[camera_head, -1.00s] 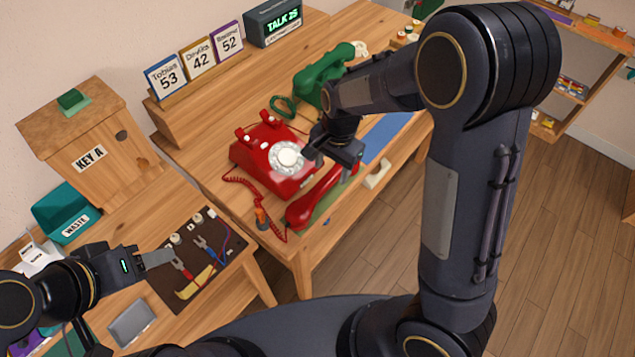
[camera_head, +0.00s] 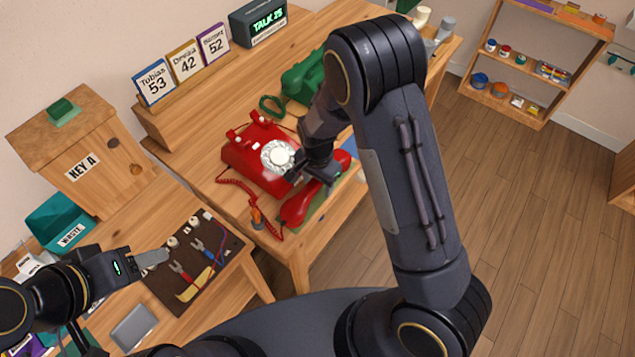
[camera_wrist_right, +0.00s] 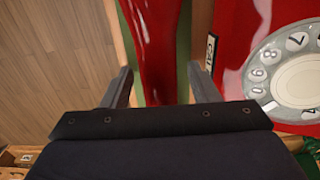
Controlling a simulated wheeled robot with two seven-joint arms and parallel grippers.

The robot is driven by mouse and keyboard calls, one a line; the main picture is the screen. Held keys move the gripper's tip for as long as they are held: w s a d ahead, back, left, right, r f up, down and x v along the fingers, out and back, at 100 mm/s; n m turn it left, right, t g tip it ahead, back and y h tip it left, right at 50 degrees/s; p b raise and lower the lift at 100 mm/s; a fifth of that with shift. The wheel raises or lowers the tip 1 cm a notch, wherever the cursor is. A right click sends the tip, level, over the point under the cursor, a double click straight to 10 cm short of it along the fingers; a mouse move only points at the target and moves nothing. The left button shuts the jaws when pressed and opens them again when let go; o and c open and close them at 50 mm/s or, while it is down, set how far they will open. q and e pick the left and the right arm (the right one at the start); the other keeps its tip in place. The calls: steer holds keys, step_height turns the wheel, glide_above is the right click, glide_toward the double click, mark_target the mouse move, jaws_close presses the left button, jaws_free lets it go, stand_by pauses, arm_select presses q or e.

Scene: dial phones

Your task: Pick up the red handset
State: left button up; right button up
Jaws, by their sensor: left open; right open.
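The red handset (camera_head: 298,206) lies off its phone on a green mat (camera_head: 322,207), at the front edge of the table. The red phone (camera_head: 243,154) with its pale dial stands just left of it, joined by a coiled red cord. My right gripper (camera_head: 312,175) is open above the handset's middle, and my arm hides part of it. In the right wrist view the handset (camera_wrist_right: 155,40) runs between the two open fingers (camera_wrist_right: 160,88), touching neither as far as I can see. My left gripper (camera_head: 152,258) is at the lower left, over the tool board, away from the handset.
A green phone (camera_head: 300,78) stands behind the red one, partly hidden by my right arm. A dark tool board (camera_head: 165,285) with pliers lies at the lower left. A screwdriver (camera_head: 257,216) stands near the cord. Open floor lies to the right.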

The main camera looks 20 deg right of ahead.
steer(key=shift+c, duration=0.2)
jaws_close()
steer(key=shift+r, duration=0.2)
